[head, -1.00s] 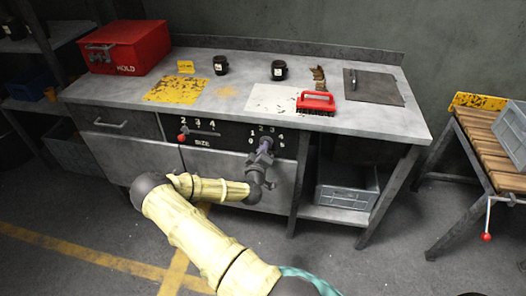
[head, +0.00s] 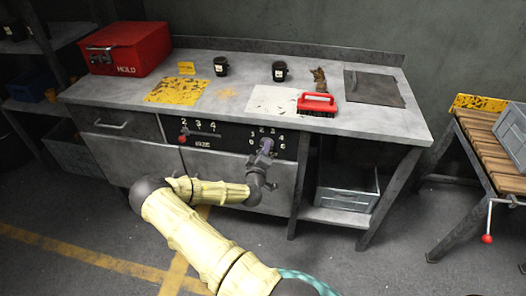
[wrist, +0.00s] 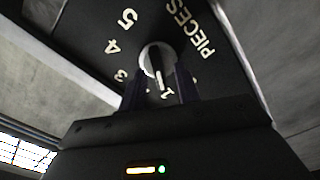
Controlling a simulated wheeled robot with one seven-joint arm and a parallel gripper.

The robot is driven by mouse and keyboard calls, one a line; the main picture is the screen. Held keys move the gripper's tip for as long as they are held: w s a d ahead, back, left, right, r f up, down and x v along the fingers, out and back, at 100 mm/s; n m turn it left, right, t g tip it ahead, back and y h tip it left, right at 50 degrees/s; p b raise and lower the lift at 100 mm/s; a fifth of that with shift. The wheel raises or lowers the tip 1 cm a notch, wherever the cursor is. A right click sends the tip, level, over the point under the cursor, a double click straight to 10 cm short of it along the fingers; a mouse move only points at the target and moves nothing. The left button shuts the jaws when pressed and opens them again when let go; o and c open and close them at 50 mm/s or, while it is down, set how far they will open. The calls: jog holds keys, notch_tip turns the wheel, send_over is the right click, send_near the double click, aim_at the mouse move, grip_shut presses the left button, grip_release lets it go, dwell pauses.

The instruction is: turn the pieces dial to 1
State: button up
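The pieces dial (wrist: 157,58) is a round pale knob on a black panel, with the word PIECES and numbers around it. In the wrist view its pale pointer bar points down, close to the 1. My gripper (wrist: 160,86) faces the panel, with one dark finger on each side of the pointer bar. A gap shows between the fingers, so it looks open. The fingers cover the number between 3 and 1. In the head view my gripper (head: 266,147) is at the dial's place on the bench front and hides most of the knob.
A size slider (head: 200,133) with a red knob sits left of the dial. On the bench top (head: 225,108) are a red box (head: 125,45), two black jars, a red brush (head: 317,103) and a dark plate (head: 373,87). A slatted table (head: 490,145) stands right.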

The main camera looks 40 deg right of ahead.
jog(key=v, duration=1.7)
jog(key=shift+s, duration=0.2)
jog(key=shift+a, duration=0.1)
